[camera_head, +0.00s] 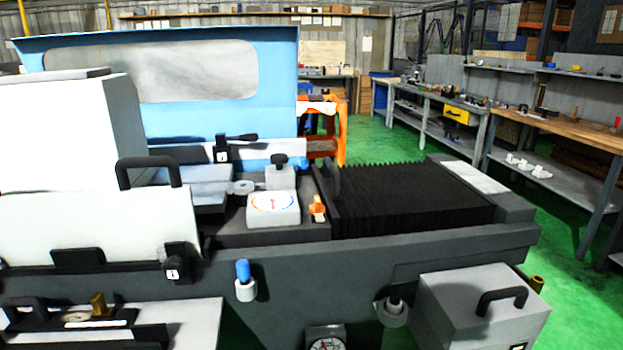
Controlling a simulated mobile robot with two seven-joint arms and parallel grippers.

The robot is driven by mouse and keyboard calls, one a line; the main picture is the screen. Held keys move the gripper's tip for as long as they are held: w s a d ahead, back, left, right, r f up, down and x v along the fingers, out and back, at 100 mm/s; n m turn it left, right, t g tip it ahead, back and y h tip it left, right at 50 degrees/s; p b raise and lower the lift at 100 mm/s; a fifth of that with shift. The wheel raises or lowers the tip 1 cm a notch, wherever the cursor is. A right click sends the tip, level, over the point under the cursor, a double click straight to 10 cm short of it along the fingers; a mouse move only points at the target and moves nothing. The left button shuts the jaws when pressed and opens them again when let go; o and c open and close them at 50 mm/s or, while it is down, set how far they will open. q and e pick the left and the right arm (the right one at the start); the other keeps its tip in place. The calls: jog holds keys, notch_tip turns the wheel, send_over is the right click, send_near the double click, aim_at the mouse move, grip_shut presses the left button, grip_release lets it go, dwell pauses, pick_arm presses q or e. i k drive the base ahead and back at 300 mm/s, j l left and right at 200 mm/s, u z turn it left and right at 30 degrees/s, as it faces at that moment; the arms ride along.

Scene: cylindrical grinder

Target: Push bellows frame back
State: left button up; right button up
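The black pleated bellows (415,200) lies on top of the grey machine bed, right of the middle. A dark upright frame with a black handle (333,180) stands at its left end. The bellows stretches from this frame to a grey end block (480,187) at the right. Neither of my grippers shows in this view, and nothing is seen touching the frame or bellows.
Left of the frame are an orange clamp-like part (317,208) and a white box with a dial (273,208). A blue panel with a window (160,75) stands behind. A grey box with a black handle (482,305) is at the front right. Workbenches line the right.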

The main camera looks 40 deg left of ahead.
aim_at(328, 187)
jog(key=u, duration=1)
jog(key=i+l+z, duration=0.9)
jog(key=k+j, duration=0.05)
jog(key=k, duration=0.05)
